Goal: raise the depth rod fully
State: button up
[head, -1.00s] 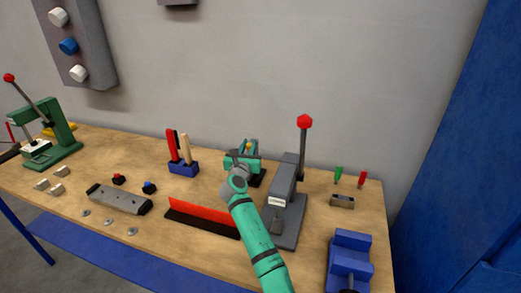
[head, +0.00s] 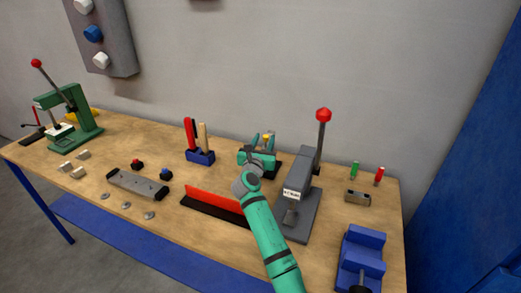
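My wrist and the gripper cover much of this tool. The fingers are too small and too close in colour to the tool to tell whether they are open or shut, or touching it. I cannot make out the depth rod clearly; a thin upright part shows at the tool.
A grey lever press (head: 299,195) with a red knob stands close on the right. A red-and-black bar (head: 214,204) lies in front left. A blue holder (head: 201,157) with red and tan handles stands behind left. A blue vise (head: 361,258) is at the front right.

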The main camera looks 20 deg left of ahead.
jog(key=v, duration=0.7)
jog(key=shift+s, duration=0.45)
jog(key=shift+a, duration=0.1)
